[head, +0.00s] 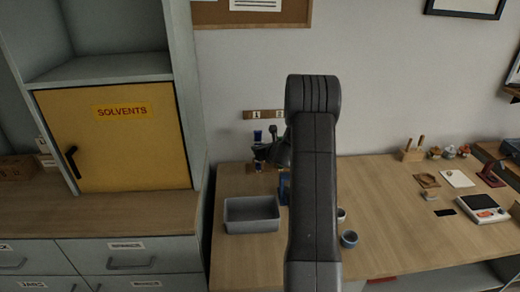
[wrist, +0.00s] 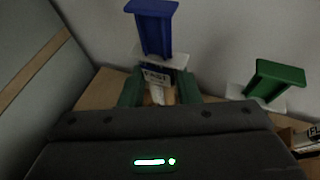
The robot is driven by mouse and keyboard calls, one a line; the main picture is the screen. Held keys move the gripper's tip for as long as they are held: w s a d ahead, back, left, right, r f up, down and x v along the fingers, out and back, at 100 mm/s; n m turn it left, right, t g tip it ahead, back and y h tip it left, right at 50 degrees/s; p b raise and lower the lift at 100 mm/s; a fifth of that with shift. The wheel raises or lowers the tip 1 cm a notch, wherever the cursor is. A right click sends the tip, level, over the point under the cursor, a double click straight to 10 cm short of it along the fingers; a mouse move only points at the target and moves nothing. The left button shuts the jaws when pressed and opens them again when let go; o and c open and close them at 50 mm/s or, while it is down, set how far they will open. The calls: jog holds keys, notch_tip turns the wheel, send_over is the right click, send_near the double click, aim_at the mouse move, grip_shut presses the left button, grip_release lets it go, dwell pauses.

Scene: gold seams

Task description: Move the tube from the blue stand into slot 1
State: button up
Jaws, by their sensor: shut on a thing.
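My gripper (wrist: 158,90) is shut on a tube with a white label (wrist: 157,76), which sits between its two green fingers in the wrist view. A similar green piece (wrist: 275,80) on a white base stands to the right. In the head view my gripper (head: 262,158) is by the back wall, below a wooden strip with plates 1 (head: 256,114) and 2. My arm hides part of this area, and the tube's lower end is hidden.
A grey open bin (head: 251,222) stands on the bench in front of my gripper. Small cups (head: 349,239) stand right of my arm. A tall cabinet with a yellow solvents door (head: 118,140) is at the left. The bench's middle right has clear room.

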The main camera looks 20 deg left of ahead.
jog(key=shift+f+b, duration=1.15)
jog(key=shift+b, duration=0.25)
dwell(0.9)
dwell(0.4)
jog(key=o, duration=1)
jog(key=shift+o, duration=0.2)
jog(key=shift+f+b, duration=0.25)
jog(key=shift+b, duration=0.1)
jog(key=shift+o, duration=0.6)
